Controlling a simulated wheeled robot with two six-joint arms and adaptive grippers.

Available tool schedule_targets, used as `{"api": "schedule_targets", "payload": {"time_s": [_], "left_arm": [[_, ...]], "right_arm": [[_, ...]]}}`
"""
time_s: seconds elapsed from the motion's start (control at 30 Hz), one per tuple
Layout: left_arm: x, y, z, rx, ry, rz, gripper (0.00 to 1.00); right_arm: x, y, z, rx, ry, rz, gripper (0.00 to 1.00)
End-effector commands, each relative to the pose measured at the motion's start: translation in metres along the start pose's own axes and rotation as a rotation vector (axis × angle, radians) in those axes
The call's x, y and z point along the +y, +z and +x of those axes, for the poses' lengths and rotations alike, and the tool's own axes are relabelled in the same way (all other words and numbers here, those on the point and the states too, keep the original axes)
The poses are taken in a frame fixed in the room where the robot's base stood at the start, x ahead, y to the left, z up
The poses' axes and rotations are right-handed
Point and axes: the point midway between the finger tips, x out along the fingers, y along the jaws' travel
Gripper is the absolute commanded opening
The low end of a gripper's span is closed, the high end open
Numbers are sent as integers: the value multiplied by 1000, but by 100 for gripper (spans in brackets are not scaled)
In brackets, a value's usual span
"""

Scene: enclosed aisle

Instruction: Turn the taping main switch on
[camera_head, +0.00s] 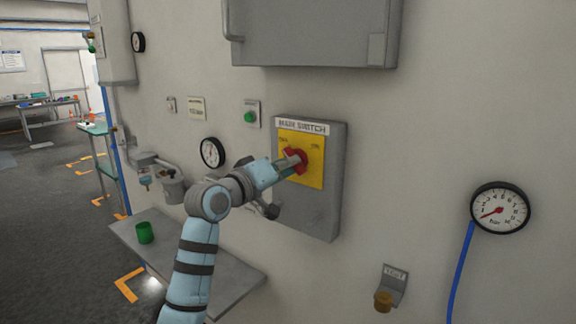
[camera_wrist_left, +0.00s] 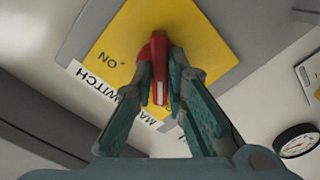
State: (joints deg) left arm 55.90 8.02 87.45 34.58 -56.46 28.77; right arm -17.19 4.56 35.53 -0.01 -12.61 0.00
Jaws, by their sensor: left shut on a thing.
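The main switch is a grey box (camera_head: 311,217) on the wall with a yellow plate (camera_head: 312,177) and a red rotary handle (camera_head: 298,157). The label above the plate reads MAIN SWITCH, and ON is printed at the plate's right. My left gripper (camera_head: 288,164) reaches the handle from the left and is shut on it. In the left wrist view, the red handle (camera_wrist_left: 159,62) sits between the two fingers, which hide part of it and of the plate. I cannot tell exactly which mark the handle points to. My right gripper is not in view.
A large grey cabinet (camera_head: 315,30) hangs above the switch. A small green button box (camera_head: 251,114) and a gauge (camera_head: 212,152) are to its left. Another gauge (camera_head: 500,208) with a blue hose is at right. A shelf with a green cup (camera_head: 145,233) lies below my left arm.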

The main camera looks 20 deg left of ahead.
Motion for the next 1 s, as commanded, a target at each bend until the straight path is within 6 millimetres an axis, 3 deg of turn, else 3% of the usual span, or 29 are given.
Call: {"api": "schedule_targets", "payload": {"time_s": [0.37, 1.0], "left_arm": [[0, -1, 0, -2, -1, 152, 0], [-1, 0, 0, -1, -1, 739, 0]], "right_arm": [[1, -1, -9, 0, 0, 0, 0], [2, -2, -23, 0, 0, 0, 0]]}}
